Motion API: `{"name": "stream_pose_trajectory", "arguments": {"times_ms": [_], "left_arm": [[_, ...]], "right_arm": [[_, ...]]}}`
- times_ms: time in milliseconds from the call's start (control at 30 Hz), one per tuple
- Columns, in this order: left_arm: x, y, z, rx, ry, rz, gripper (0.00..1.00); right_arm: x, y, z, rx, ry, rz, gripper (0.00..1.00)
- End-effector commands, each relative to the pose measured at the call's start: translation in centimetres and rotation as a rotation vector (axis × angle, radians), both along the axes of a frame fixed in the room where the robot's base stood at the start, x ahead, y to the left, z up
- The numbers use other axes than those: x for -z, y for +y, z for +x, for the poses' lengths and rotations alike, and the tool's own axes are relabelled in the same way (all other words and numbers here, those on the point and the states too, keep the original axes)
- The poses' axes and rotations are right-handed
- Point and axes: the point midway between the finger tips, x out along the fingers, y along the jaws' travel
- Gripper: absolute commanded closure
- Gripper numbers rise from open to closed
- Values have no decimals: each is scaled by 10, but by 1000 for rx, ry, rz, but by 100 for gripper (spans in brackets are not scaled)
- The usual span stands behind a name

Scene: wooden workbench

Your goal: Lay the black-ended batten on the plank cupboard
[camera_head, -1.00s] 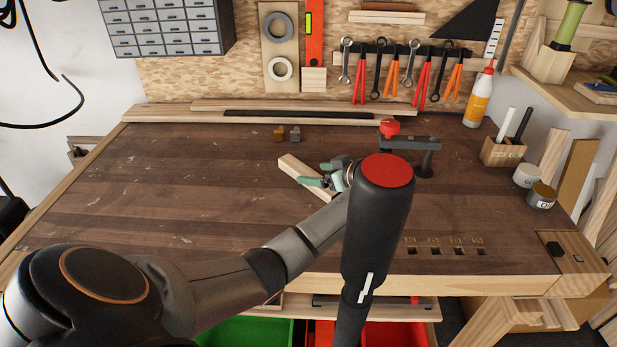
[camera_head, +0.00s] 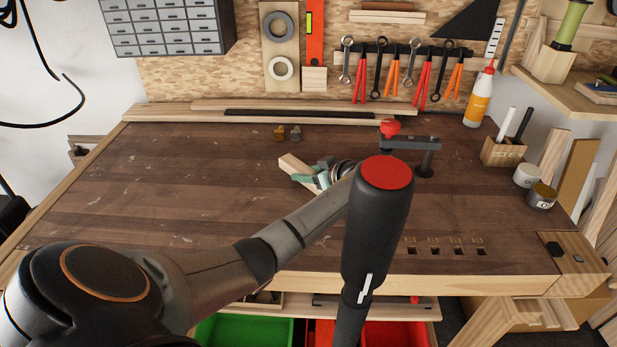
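A pale wooden batten (camera_head: 290,163) lies on the dark bench top near the middle, slanting down to the right. No black end shows on its visible part; its near end is hidden by my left gripper and arm. My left gripper (camera_head: 314,178), with teal fingers, is low at the batten, its fingers over the middle part. Whether the fingers are closed on the wood is too small to tell. My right gripper is out of view. I cannot make out a plank cupboard for certain.
A dark clamp with a red knob (camera_head: 390,128) stands right of the batten. Long strips (camera_head: 300,115) lie along the back edge. Two small blocks (camera_head: 288,132) sit behind the batten. A pen holder (camera_head: 502,152) and cans (camera_head: 541,197) stand right. The left bench top is clear.

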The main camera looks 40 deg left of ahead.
Motion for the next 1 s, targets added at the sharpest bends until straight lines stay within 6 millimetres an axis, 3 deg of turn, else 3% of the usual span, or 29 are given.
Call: {"name": "stream_pose_trajectory", "arguments": {"times_ms": [67,400,767,1000], "left_arm": [[0,0,0,0,0,0,61],[0,0,0,0,0,0,100],[-1,0,0,0,-1,0,100],[-17,0,1,-1,-5,0,100]], "right_arm": [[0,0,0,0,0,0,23],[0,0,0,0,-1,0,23],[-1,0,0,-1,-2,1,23],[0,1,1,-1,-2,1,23]]}}
